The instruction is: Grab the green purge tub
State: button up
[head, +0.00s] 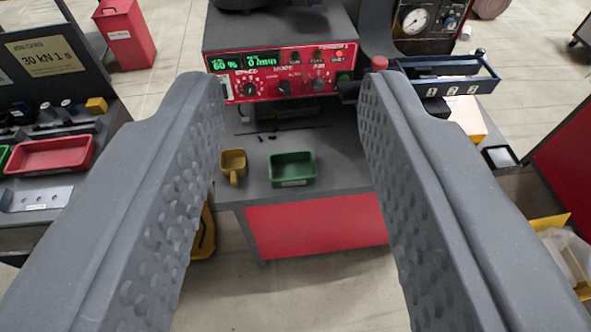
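The green purge tub (292,169) is a small open rectangular tub with a pale label on its front. It sits upright on the grey bench top (340,172), near the front edge. My gripper (291,95) is wide open and empty, its two grey dimpled fingers reaching in from the left and right of the view.
A yellow scoop (233,164) sits just left of the tub. Behind stands a red control panel (285,74) with knobs and a green display. A blue tray (445,80) numbered 1 2 3 is at right. A red tray (50,154) lies on the left bench.

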aim_at(297, 168)
jog(key=k, duration=1.15)
jog(key=u, duration=0.85)
jog(key=i, duration=2.45)
jog(key=z, duration=0.75)
